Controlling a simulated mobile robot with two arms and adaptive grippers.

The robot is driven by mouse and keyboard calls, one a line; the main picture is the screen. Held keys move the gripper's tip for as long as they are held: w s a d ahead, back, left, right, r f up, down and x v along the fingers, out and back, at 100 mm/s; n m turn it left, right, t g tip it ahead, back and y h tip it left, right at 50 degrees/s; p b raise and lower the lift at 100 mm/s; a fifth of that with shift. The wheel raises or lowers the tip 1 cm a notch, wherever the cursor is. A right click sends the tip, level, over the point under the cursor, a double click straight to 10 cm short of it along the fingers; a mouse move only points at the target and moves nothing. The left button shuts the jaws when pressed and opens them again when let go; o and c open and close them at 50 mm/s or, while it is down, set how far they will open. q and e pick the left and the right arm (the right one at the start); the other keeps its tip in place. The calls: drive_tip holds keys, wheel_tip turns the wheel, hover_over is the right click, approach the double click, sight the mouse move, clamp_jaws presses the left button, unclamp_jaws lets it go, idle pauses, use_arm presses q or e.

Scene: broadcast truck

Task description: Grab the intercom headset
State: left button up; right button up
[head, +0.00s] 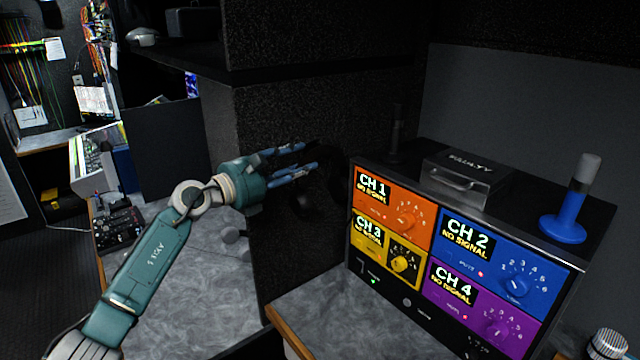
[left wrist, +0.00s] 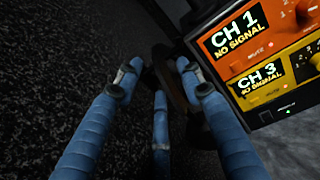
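A dark, curved object (head: 328,183), which looks like the intercom headset, is against the black speckled wall, left of the channel panel. It is nearly black on black, so its outline and how it hangs are hard to make out. My left gripper (head: 310,158) reaches to it from the left, with blue fingers pointing right. In the left wrist view the fingertips (left wrist: 157,75) are spread apart, and part of the dark object (left wrist: 176,88) shows between and beyond them. I cannot tell whether they touch it. My right gripper is not in view.
The channel panel (head: 408,252) with orange, blue, yellow and purple sections stands close right of the gripper. A metal-handled box (head: 462,178) and a blue knobbed stand (head: 565,215) are on top. A grey countertop (head: 185,285) lies below my left arm.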

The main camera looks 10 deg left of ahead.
use_arm(q)
drive_tip(key=x, duration=0.2)
drive_tip(key=shift+w+d, duration=0.2)
drive_tip(key=shift+d, duration=0.05)
drive_tip(key=shift+a, duration=0.1)
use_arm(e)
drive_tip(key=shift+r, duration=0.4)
use_arm(q)
drive_tip(key=shift+s, duration=0.1)
drive_tip(key=c, duration=0.4)
clamp_jaws()
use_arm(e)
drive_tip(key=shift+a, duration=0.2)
use_arm(q)
drive_tip(key=shift+r, duration=0.1)
